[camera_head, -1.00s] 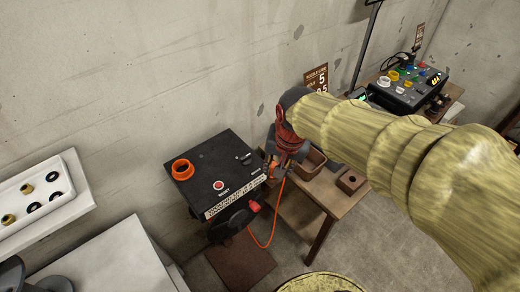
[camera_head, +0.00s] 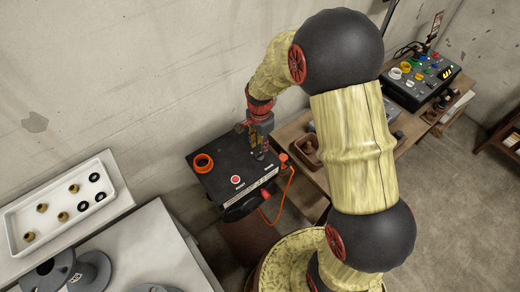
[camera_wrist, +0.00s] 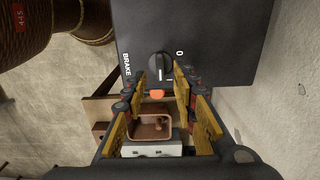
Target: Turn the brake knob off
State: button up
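The brake knob (camera_wrist: 159,66) is a round black knob with a white pointer line, on the dark control box (camera_wrist: 215,55). In the wrist view, "BRAKE" is printed to its left and "0" to its right. The pointer runs up and down in the picture, not toward the "0". My gripper (camera_wrist: 160,80) is open, its two yellow-padded fingers on either side below the knob; I cannot tell whether they touch it. In the head view, my gripper (camera_head: 259,150) points down over the right rear part of the box (camera_head: 215,180) and hides the knob.
The box top also carries an orange ring (camera_head: 203,163) and a red reset button (camera_head: 236,179). An orange cable (camera_head: 286,195) hangs at its right. A wooden table (camera_head: 312,178) with a brown bin (camera_head: 306,147) stands right. A white parts tray (camera_head: 60,236) lies left.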

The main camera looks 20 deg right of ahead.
aim_at(260, 153)
jog(key=shift+f, duration=2.4)
jog(key=c, duration=0.3)
jog(key=c, duration=0.4)
grip_shut()
